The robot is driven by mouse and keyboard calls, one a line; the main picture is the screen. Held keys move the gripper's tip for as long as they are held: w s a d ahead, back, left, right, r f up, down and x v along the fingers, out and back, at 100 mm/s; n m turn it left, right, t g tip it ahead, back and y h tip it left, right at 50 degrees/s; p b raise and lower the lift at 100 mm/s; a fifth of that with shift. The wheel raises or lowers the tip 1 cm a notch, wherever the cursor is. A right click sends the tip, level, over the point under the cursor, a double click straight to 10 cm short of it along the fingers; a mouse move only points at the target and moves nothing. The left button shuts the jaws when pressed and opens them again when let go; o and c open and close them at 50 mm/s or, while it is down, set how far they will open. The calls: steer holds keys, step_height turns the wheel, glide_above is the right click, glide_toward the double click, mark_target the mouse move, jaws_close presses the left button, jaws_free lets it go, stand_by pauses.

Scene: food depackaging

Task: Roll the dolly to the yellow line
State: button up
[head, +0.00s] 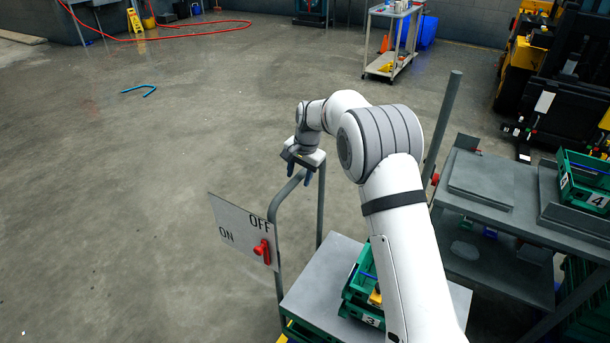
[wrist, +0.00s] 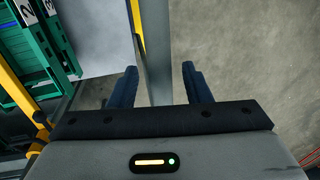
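The dolly has a grey tubular handle (head: 321,205) and a flat grey deck (head: 318,285) carrying green crates (head: 362,293). My gripper (head: 300,173) points down over the top of the handle. In the wrist view, the fingers of my gripper (wrist: 159,84) stand apart on either side of the grey handle bar (wrist: 156,50). Gaps show on both sides of the bar, so it is not clamped. My arm hides part of the deck and crates. No yellow line on the floor can be made out in either view.
A panel marked ON and OFF (head: 235,228) with a red switch shows at the handle's left. A grey workbench (head: 500,205) stands close on the right. A utility cart (head: 376,67) and a forklift (head: 562,75) stand farther back. Open floor (head: 130,190) lies left.

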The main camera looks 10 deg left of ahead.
step_height(320, 180, up, 8)
steer(key=d+b, duration=0.1)
steer(key=shift+s+d+f, duration=0.15)
steer(key=shift+s+d, duration=0.05)
steer(key=shift+s, duration=0.05)
stand_by(0.4)
